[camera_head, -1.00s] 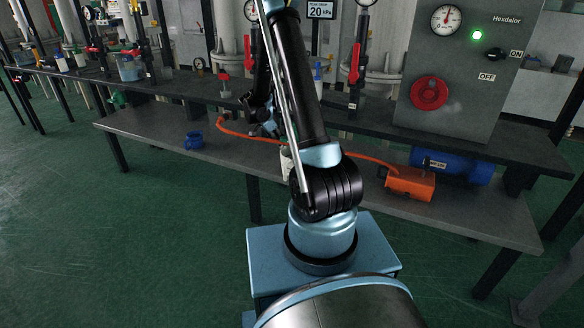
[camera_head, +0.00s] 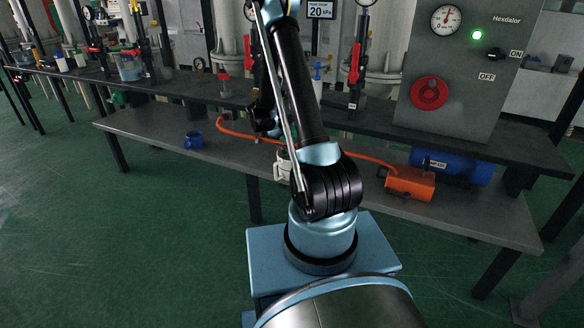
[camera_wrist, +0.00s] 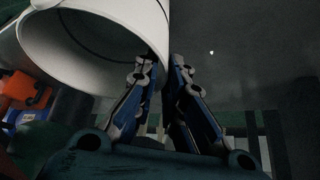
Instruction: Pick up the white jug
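The white jug (camera_head: 282,165) stands on the lower shelf of the bench in the head view, partly hidden behind my arm. Its handle side faces left. In the wrist view the large round white body of the jug (camera_wrist: 90,38) fills the upper left, close to the camera. My gripper (camera_wrist: 166,66) has its fingertips right at the jug's right edge in that view, with a narrow dark gap between them. In the head view my gripper (camera_head: 266,128) hangs just above and left of the jug. I cannot tell whether the fingers touch it.
An orange hose (camera_head: 240,135) runs behind the jug to an orange box (camera_head: 409,183). A blue cylinder (camera_head: 455,166) lies to the right. The upper bench (camera_head: 400,138) carries gauges and a grey control panel (camera_head: 455,95).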

